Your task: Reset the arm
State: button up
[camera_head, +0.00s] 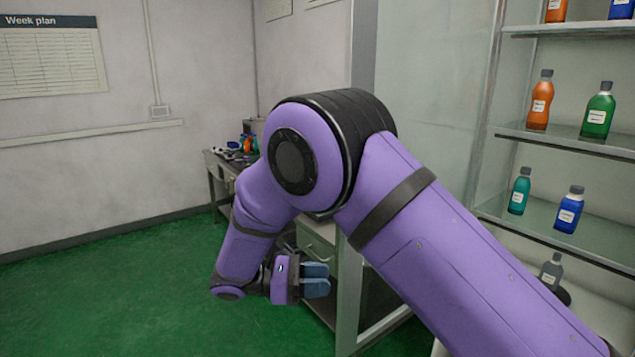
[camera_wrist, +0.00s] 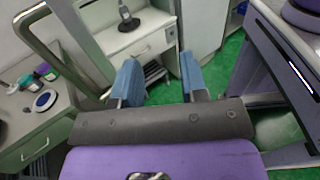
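My arm is purple and bent; it crosses the head view from the lower right up to an elbow and down again. My gripper (camera_head: 316,280) hangs low beside a grey drawer cabinet (camera_head: 318,250) in the head view. Its two blue fingers also show in the wrist view (camera_wrist: 160,76), set wide apart with nothing between them. Past the fingertips the wrist view shows the front of a light cabinet with a drawer (camera_wrist: 140,48) and some green floor. I cannot tell whether the gripper touches the cabinet.
Glass shelves (camera_head: 560,140) at the right hold several coloured bottles. A cluttered workbench (camera_head: 225,170) is at the back. In the wrist view, a counter with small items (camera_wrist: 30,115) lies left. Green floor (camera_head: 100,290) at left is clear.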

jog(key=s+d+r+m+g+y, duration=0.25)
jog(key=d+r+m+y, duration=0.2)
jog(key=d+r, duration=0.45)
jog(key=s+d+r+m+g+y, duration=0.1)
jog(key=s+d+r+m+y, duration=0.3)
jog(key=d+r, duration=0.5)
jog(key=s+d+r+m+t+y, duration=0.1)
jog(key=s+d+m+t+y, duration=0.3)
jog(key=s, duration=0.4)
jog(key=s+d+r+m+t+y, duration=0.2)
jog(key=s+d+m+t+y, duration=0.2)
jog(key=s+d, duration=0.4)
jog(key=shift+s+r+m+y, duration=0.3)
jog(key=shift+s+m+y, duration=0.25)
jog(key=shift+s+m, duration=0.3)
jog(key=shift+d, duration=0.1)
